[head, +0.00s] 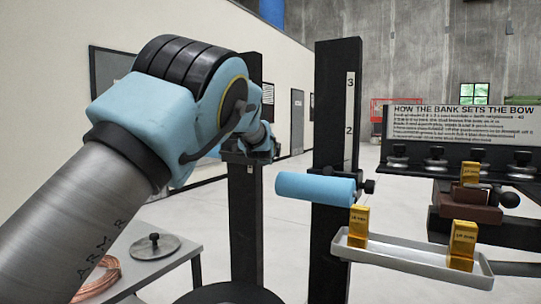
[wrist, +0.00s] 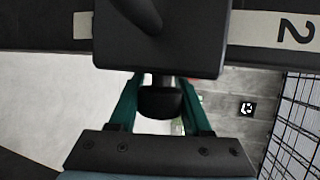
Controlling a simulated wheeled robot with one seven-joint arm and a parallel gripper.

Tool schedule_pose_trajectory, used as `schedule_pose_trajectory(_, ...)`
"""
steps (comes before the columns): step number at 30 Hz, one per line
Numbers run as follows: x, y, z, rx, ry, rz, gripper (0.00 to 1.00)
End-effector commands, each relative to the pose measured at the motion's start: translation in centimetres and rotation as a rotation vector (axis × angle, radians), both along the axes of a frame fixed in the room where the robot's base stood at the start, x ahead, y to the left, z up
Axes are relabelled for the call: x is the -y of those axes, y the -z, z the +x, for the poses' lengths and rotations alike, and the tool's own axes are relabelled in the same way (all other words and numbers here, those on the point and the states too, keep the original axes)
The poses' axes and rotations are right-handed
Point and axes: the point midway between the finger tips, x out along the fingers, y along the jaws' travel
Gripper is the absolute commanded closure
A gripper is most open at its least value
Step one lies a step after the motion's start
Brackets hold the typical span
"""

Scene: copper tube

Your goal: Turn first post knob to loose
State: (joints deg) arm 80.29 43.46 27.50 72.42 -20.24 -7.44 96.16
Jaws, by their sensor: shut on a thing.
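The first post (head: 245,215) is a dark upright post on a round base, left of centre in the head view. My arm hides part of its upper half. A black block sits on this post; in the wrist view the block (wrist: 160,40) covers the middle of the scale strip. Its black knob (wrist: 160,103) sticks out towards the wrist camera. My gripper (wrist: 163,84) has its teal fingers on both sides of the knob and is shut on it. In the head view the knob and fingertips are hidden behind my arm.
A second dark post (head: 335,120) carries a scale, a light-blue roller (head: 315,188) and a side knob (head: 369,187). A white tray (head: 400,255) with brass weights is at right, below a sign (head: 460,122). A side table (head: 170,272) holds a metal disc (head: 155,246) and copper coil (head: 97,280).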

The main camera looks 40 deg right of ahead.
Motion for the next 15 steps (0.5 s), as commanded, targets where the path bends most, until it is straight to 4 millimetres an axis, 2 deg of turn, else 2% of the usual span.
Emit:
schedule_pose_trajectory(1, -0.01, 0.05, 0.0, -0.001, 0.0, 0.001, 0.85)
schedule_pose_trajectory(5, -0.02, 0.06, 0.0, -0.001, 0.0, 0.001, 0.99)
schedule_pose_trajectory(15, 0.04, 0.61, 0.03, 0.014, -0.002, -0.05, 1.0)
